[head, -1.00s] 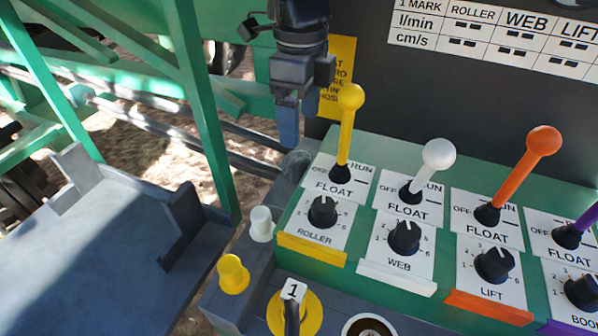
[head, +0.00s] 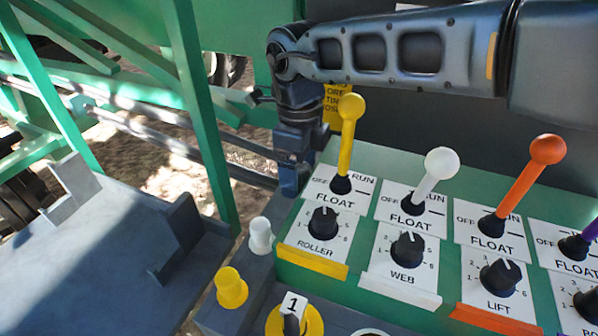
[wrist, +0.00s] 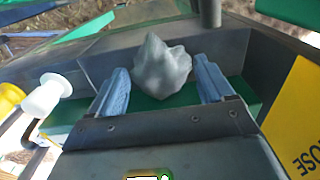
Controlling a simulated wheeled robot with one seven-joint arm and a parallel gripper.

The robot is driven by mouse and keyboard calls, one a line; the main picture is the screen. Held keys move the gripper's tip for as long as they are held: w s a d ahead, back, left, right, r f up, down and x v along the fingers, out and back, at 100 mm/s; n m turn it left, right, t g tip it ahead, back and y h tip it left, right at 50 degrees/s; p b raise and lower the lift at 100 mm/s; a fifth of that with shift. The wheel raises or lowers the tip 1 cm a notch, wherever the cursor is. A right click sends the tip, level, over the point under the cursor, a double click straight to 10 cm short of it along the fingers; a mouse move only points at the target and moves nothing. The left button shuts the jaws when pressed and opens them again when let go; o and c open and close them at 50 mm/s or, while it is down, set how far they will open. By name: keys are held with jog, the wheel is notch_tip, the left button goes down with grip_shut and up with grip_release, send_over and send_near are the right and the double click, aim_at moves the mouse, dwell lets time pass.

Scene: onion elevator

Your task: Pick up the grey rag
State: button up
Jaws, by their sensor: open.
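The grey rag (wrist: 162,68) is a crumpled, peaked lump on a green surface in the wrist view. It shows between and just beyond the two blue fingers of my gripper (wrist: 162,92), which are apart with the rag not clasped. In the head view my gripper (head: 290,180) points down behind the left end of the green control panel, left of the yellow lever. The rag cannot be made out in the head view, where the gripper and panel edge cover that spot.
The yellow lever (head: 347,140) stands close right of my gripper, with a white lever (head: 432,175) and an orange lever (head: 525,180) farther right. White (head: 261,235) and yellow (head: 230,288) knobs stand in front. A green post (head: 205,110) rises at left.

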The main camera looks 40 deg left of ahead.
jog(key=c, duration=1)
notch_tip(320, 180, up, 10)
jog(key=shift+r, duration=0.1)
jog(key=shift+c, duration=0.2)
jog(key=o, duration=0.5)
jog(key=c, duration=0.4)
